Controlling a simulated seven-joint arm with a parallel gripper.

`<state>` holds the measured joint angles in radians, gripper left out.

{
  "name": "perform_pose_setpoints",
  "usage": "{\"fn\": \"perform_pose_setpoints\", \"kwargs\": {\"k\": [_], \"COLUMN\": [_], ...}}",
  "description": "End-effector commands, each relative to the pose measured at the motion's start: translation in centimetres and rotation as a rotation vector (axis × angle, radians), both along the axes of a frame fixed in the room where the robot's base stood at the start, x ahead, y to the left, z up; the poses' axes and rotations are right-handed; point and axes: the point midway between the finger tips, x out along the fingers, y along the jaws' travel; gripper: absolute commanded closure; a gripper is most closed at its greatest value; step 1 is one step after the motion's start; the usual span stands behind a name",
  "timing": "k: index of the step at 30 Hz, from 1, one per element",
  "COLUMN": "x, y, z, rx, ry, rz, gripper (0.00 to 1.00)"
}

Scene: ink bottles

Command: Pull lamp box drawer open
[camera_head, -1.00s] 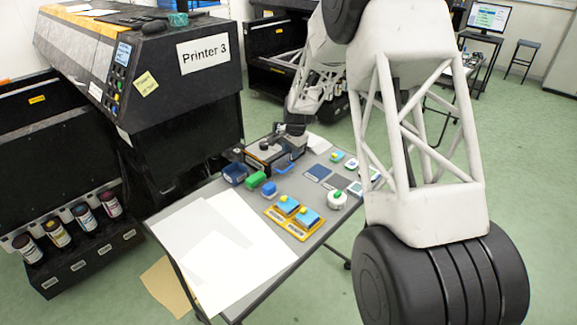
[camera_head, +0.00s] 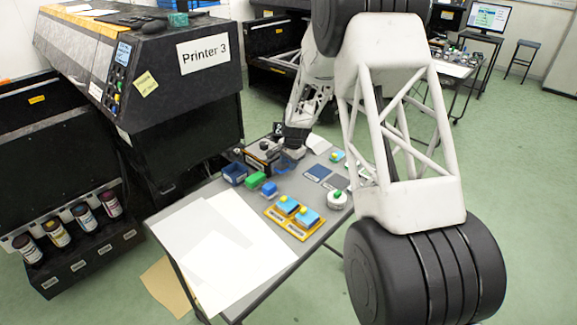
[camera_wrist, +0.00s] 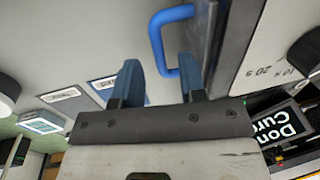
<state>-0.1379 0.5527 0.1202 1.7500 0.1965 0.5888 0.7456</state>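The lamp box (camera_head: 256,163) is a small dark box with a pale top at the table's far end, partly hidden by my gripper. In the wrist view its pale top and dark front edge (camera_wrist: 213,45) run down the right side. Its blue U-shaped drawer handle (camera_wrist: 157,42) sticks out to the left from that edge. My gripper (camera_wrist: 160,76) is open, with two blue fingers apart. The handle lies just ahead of the fingertips, its lower end close to the right finger; I cannot tell whether they touch. In the head view my gripper (camera_head: 289,150) is at the box's handle side.
Dark flat pads (camera_head: 318,173), a round white holder (camera_head: 337,200) and an orange tray (camera_head: 272,212) with blue blocks lie nearer. White sheets (camera_head: 225,245) cover the table's near end.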

Motion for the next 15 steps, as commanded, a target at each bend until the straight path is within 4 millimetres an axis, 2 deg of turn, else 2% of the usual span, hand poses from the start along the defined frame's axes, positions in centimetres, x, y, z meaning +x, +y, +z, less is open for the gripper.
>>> {"fn": "perform_pose_setpoints", "kwargs": {"k": [6, 15], "x": [0.2, 0.2], "y": [0.2, 0.2], "z": [-1.4, -1.7], "rx": [0.000, 0.000], "ry": [0.001, 0.000], "rz": [0.000, 0.000], "gripper": [0.62, 0.62]}}
